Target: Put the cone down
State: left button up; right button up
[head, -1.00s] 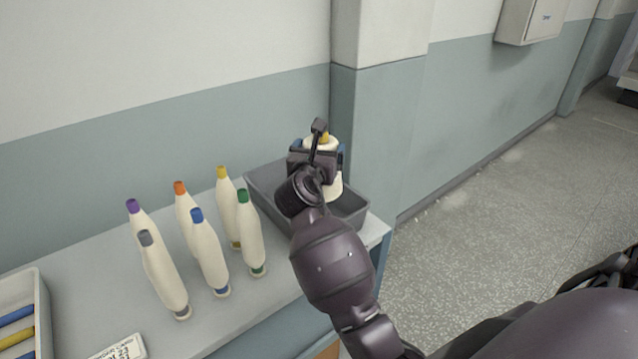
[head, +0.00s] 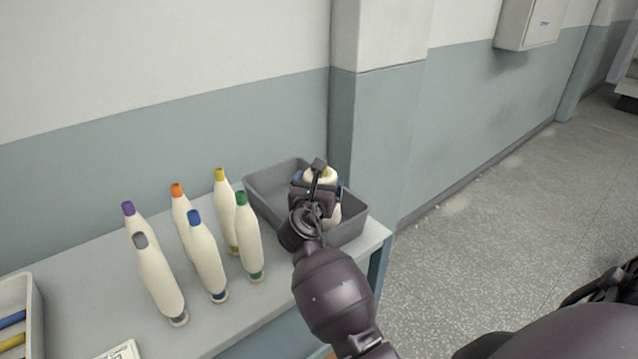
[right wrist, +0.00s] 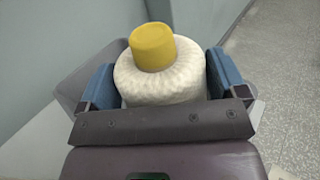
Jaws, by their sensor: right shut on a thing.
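The cone (head: 333,213) is a cream-white yarn cone with a yellow tip, also seen from above in the right wrist view (right wrist: 160,82). My right gripper (head: 318,184) is shut on it, with a blue finger pad on each side in the wrist view. The cone is upright and inside the outline of the grey tray (head: 268,181) at the right end of the table. My gripper hides part of the cone, and I cannot tell whether its base touches the tray floor. My left gripper is not in view.
Several bobbins with coloured tips, such as the green one (head: 248,238) and the grey one (head: 160,282), stand left of the tray on the table (head: 90,285). A pale bin (head: 38,310) with coloured rods is at the far left. The wall is close behind the tray.

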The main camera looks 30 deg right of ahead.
jog(key=shift+f, duration=0.55)
jog(key=o, duration=1.1)
jog(key=shift+o, duration=0.2)
jog(key=r+v, duration=0.1)
jog(key=v, duration=1.1)
